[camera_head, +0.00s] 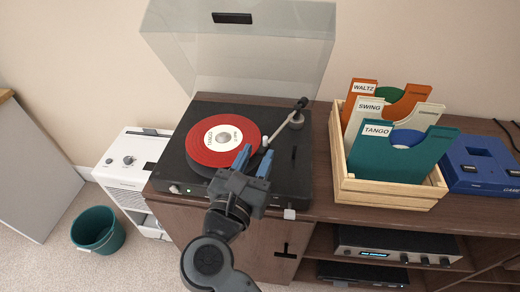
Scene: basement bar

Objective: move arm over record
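A red record (205,151) with a pale label lies on the platter of a black turntable (290,172). The turntable's clear lid (235,55) stands open behind it. The tonearm (281,132) runs from its pivot at the back right down to the record's right edge, with a white piece near its front end. I cannot tell if that end is over the record. My gripper (256,153) has its blue fingers apart at the tonearm's front end. It covers the front right of the platter. Contact with the tonearm is not clear.
Right of the turntable stands a wooden crate (392,196) of record sleeves, with a blue case (483,165) beyond. The cabinet (320,206) bears them, with an audio unit (395,247) on its shelf. A white appliance (126,173) and green bin (98,230) stand left.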

